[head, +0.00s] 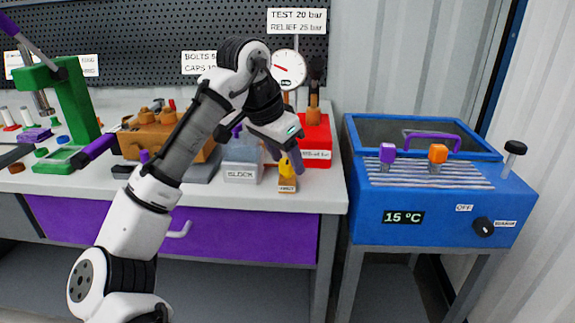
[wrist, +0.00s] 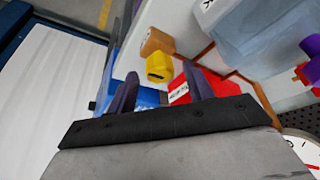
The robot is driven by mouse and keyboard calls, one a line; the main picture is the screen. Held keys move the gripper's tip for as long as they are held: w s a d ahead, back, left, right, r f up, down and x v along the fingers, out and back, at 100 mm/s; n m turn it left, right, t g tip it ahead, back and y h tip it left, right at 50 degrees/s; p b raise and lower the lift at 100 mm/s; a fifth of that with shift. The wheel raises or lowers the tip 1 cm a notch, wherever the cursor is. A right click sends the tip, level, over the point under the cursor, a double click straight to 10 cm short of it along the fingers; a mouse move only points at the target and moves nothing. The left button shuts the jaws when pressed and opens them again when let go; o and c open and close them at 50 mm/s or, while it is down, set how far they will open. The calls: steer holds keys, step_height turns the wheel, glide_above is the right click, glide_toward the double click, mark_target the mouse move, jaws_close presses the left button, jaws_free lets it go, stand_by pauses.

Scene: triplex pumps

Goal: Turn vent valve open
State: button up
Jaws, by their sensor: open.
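My gripper (head: 285,158) is open and points down at the front right of the bench. It also shows in the wrist view (wrist: 160,72), with nothing held between its fingers. A yellow knob-like piece (head: 286,168) stands on a small orange-brown labelled block (head: 287,187) just below the fingertips. In the wrist view the yellow piece (wrist: 159,67) lies beyond the gap between the fingers, apart from them as far as I can tell. A red box (head: 318,140) with a pressure gauge (head: 288,69) is behind my gripper. I cannot tell for sure which part is the vent valve.
A clear bin labelled BLOCK (head: 241,163) stands left of the yellow piece. An orange-brown pump block (head: 165,135) and a green press (head: 66,115) are farther left. A blue bath (head: 430,180) with knobs stands right of the bench, across a narrow gap.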

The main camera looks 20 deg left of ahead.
steer(key=shift+x, duration=0.9)
steer(key=shift+c, duration=0.3)
steer(key=c, duration=0.9)
